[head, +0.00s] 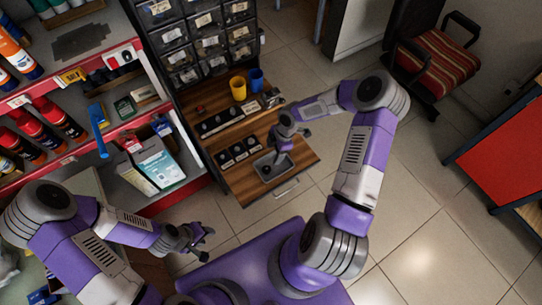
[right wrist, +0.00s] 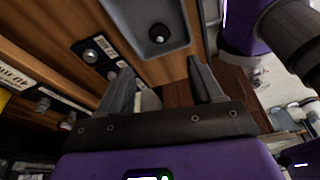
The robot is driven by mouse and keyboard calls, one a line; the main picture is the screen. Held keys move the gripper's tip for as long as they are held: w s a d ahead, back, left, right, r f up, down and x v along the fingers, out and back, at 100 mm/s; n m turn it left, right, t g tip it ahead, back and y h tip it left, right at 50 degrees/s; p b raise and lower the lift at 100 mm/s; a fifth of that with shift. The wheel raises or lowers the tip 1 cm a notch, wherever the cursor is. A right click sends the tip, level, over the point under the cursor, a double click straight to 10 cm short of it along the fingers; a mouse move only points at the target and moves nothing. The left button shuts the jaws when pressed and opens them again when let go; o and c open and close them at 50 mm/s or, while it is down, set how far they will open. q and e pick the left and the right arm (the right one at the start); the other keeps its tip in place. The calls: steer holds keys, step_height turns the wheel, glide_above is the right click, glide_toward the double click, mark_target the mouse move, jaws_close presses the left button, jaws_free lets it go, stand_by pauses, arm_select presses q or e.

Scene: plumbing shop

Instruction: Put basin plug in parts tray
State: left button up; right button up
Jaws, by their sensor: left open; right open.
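The grey parts tray (head: 284,173) sits near the front edge of the wooden counter in the head view; it also shows at the top of the right wrist view (right wrist: 182,34). A small dark round piece, which looks like the basin plug (right wrist: 158,34), lies inside the tray, apart from my fingers. My right gripper (right wrist: 160,75) is open with nothing between its fingers. In the head view my right gripper (head: 281,152) is above the tray's back edge and partly covers it. My left gripper (head: 198,241) is open and empty, away from the counter at lower left.
Labelled rows of small dark parts (head: 238,153) stand left of the tray. A yellow cup (head: 238,88) and a blue cup (head: 256,79) stand farther back below the drawer cabinet (head: 205,40). A stocked shelf (head: 120,110) is at left.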

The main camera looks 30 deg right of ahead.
steer(key=s+a+f+m+y, duration=0.1)
steer(key=s+a+m, duration=0.45)
steer(key=a, duration=0.25)
steer(key=s+a+f+m+y, duration=0.2)
steer(key=s+a+m, duration=0.2)
steer(key=a+m, duration=0.3)
steer(key=s+m, duration=0.2)
steer(key=s+m+h, duration=0.1)
steer(key=m, duration=0.1)
steer(key=s+f+m+h, duration=0.1)
steer(key=s+m, duration=0.1)
steer(key=shift+s+a+m, duration=0.35)
steer(key=shift+a, duration=0.05)
